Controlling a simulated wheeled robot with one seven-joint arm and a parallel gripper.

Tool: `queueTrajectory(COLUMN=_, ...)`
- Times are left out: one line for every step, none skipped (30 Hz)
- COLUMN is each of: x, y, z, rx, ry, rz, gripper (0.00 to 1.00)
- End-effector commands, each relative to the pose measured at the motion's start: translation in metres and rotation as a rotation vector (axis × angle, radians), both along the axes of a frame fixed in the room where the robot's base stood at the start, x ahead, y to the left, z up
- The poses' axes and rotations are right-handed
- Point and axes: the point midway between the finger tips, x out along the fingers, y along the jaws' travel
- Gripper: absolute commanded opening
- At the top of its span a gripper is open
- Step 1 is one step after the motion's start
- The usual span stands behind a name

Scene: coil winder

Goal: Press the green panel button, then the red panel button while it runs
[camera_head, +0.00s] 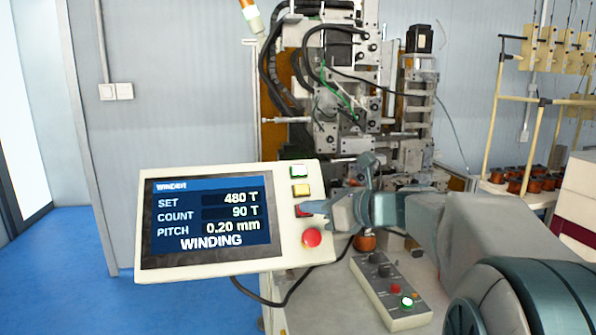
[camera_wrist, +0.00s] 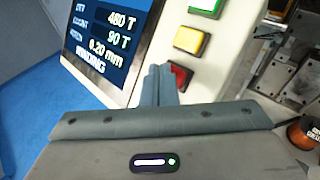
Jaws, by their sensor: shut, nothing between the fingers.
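The winder panel (camera_head: 155,262) is a cream box with a screen (camera_head: 210,222) reading SET 480 T, COUNT 90 T, PITCH 0.20 mm and WINDING. A column of buttons runs down its right side. The green button (camera_head: 299,171) is at the top, whitish in the head view and green in the wrist view (camera_wrist: 206,6). The red square button (camera_head: 303,210) is below the yellow one; it also shows in the wrist view (camera_wrist: 180,75). My gripper (camera_head: 312,208) is shut and empty, its fingertips (camera_wrist: 159,70) at the red button's edge. I cannot tell whether they touch it.
A yellow button (camera_head: 301,190) lies just above the red one, and a round red knob (camera_head: 312,238) just below. A small control box (camera_head: 385,290) with its own buttons sits on the bench. The winding machine (camera_head: 345,90) stands behind; copper spools (camera_head: 535,180) are at right.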

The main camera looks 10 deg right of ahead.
Motion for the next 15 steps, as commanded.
queueTrajectory(x=0.0002, y=0.0001, z=-0.0004, rx=0.000, ry=0.000, rz=0.000, gripper=0.00)
queueTrajectory(x=0.0004, y=0.0000, z=-0.0005, rx=0.000, ry=0.000, rz=0.000, gripper=0.00)
queueTrajectory(x=0.0007, y=0.0001, z=-0.0007, rx=0.000, ry=0.000, rz=0.000, gripper=0.00)
queueTrajectory(x=0.0009, y=0.0000, z=-0.0010, rx=0.000, ry=0.000, rz=0.000, gripper=0.00)
queueTrajectory(x=0.0012, y=0.0000, z=-0.0012, rx=0.000, ry=0.000, rz=0.000, gripper=0.00)
queueTrajectory(x=0.0015, y=0.0001, z=-0.0015, rx=0.000, ry=0.000, rz=0.000, gripper=0.00)
queueTrajectory(x=0.0018, y=0.0000, z=-0.0018, rx=0.000, ry=0.000, rz=0.000, gripper=0.00)
queueTrajectory(x=0.0021, y=0.0000, z=-0.0019, rx=0.000, ry=0.000, rz=0.000, gripper=0.00)
queueTrajectory(x=0.0024, y=0.0001, z=-0.0022, rx=0.000, ry=0.000, rz=0.000, gripper=0.00)
queueTrajectory(x=0.0028, y=0.0001, z=-0.0025, rx=0.000, ry=0.000, rz=0.000, gripper=0.00)
queueTrajectory(x=0.0030, y=0.0000, z=-0.0027, rx=0.000, ry=0.000, rz=0.000, gripper=0.00)
queueTrajectory(x=0.0034, y=0.0001, z=-0.0030, rx=0.000, ry=0.000, rz=0.000, gripper=0.00)
queueTrajectory(x=0.0036, y=0.0001, z=-0.0032, rx=0.000, ry=0.000, rz=0.000, gripper=0.00)
queueTrajectory(x=0.0039, y=0.0001, z=-0.0035, rx=0.000, ry=0.000, rz=0.000, gripper=0.00)
queueTrajectory(x=0.0042, y=0.0001, z=-0.0039, rx=0.000, ry=0.000, rz=0.000, gripper=0.00)
